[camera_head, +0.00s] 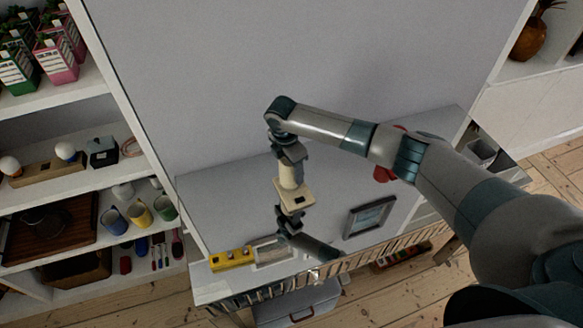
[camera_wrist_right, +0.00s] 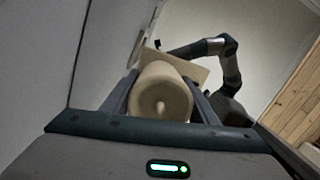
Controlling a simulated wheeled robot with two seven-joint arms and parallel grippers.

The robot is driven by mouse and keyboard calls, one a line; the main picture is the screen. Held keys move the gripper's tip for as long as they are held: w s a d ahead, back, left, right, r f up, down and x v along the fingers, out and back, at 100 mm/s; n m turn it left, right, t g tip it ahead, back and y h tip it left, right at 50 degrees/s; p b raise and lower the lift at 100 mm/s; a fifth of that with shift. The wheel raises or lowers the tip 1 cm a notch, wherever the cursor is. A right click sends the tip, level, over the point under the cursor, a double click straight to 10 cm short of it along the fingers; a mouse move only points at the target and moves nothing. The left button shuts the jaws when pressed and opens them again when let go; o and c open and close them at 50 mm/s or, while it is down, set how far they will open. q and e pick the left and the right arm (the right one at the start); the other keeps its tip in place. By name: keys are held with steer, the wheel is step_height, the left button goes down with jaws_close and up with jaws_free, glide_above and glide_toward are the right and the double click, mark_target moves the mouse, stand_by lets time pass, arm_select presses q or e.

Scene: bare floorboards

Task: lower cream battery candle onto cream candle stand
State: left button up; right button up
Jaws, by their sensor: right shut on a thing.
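The cream battery candle (camera_head: 287,174) is upright between the jaws of my right gripper (camera_head: 288,163), which is shut on it. In the right wrist view the candle (camera_wrist_right: 161,93) shows its round end, with a small wick-like tip, between the two fingers. The cream candle stand (camera_head: 295,194) is a square plate with a dark mark on its top, just below the candle. Its plate (camera_wrist_right: 183,68) also shows behind the candle in the right wrist view. I cannot tell whether candle and plate touch. My left gripper (camera_head: 290,213) is right below the plate; its fingers are hidden.
A grey table (camera_head: 235,205) lies under the arms, with a yellow block (camera_head: 231,259), a framed picture (camera_head: 370,217) and a red thing (camera_head: 383,174) partly behind my right arm. Filled shelves (camera_head: 60,185) stand at the left. The back panel (camera_head: 300,60) is bare.

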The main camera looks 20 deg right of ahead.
steer(key=shift+f+b, duration=0.35)
steer(key=shift+f, duration=0.6)
steer(key=o, duration=1.2)
steer(key=r+b, duration=0.1)
steer(key=r, duration=0.4)
steer(key=a+r+b, duration=0.1)
steer(key=r+b, duration=0.1)
steer(key=r, duration=0.4)
steer(key=a+r+b, duration=0.1)
steer(key=r, duration=0.5)
steer(key=shift+s+r+b, duration=0.15)
steer(key=shift+s+b, duration=0.2)
steer(key=shift+b, duration=0.05)
